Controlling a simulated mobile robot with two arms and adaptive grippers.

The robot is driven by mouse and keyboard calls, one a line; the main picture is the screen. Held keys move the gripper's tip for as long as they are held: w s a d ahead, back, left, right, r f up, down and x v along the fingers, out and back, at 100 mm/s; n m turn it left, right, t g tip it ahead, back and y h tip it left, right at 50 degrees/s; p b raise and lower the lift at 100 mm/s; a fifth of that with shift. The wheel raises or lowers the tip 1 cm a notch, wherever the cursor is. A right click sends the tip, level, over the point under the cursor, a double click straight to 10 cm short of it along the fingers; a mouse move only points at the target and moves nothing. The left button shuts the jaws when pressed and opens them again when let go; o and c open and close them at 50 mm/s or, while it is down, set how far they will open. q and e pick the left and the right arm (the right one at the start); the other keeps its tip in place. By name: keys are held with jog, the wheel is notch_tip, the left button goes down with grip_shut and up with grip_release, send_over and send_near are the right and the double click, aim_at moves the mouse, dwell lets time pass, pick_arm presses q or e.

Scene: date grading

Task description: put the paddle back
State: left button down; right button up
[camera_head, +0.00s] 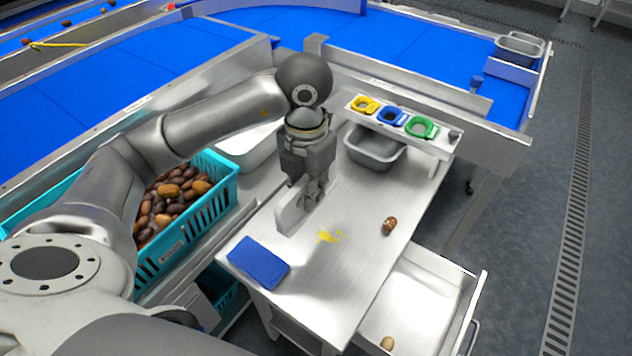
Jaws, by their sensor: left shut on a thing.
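My left gripper (316,193) is low over the steel table (350,265), pointing down, with its fingers shut on a pale grey flat piece. This piece looks like the paddle (291,213); it stands on edge at or just above the tabletop. The fingers hide part of it, and I cannot tell whether its lower edge touches the table. My right gripper is not in view.
A blue pad (258,262), a yellow smear (328,236) and a brown date (389,225) lie on the table. An open drawer (425,290) juts out at front right. A grey bin (374,150) stands behind, beside a rack (445,147). A teal crate (215,207) of dates is left.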

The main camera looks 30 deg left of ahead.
pick_arm(q)
jog(key=shift+w+a+r, duration=0.1)
jog(key=shift+w+a, duration=0.05)
jog(key=shift+a, duration=0.25)
jog(key=w+a+f, duration=0.2)
jog(key=w, duration=0.1)
jog(key=w+a+f, duration=0.3)
jog(key=w+a+f+p, duration=0.1)
jog(key=w+a+f, duration=0.1)
jog(key=w+f, duration=0.1)
jog(key=shift+w+a+f, duration=0.2)
jog(key=shift+w+a, duration=0.1)
jog(key=shift+w, duration=0.3)
jog(key=shift+w+a+f, duration=0.1)
jog(key=shift+f, duration=0.1)
jog(key=shift+w+a+f, duration=0.2)
jog(key=shift+w+f, duration=0.05)
jog(key=shift+f, duration=0.2)
notch_tip(320, 180, down, 2)
jog(key=shift+f+p, duration=0.2)
jog(key=shift+p, duration=0.35)
jog(key=shift+f, duration=0.25)
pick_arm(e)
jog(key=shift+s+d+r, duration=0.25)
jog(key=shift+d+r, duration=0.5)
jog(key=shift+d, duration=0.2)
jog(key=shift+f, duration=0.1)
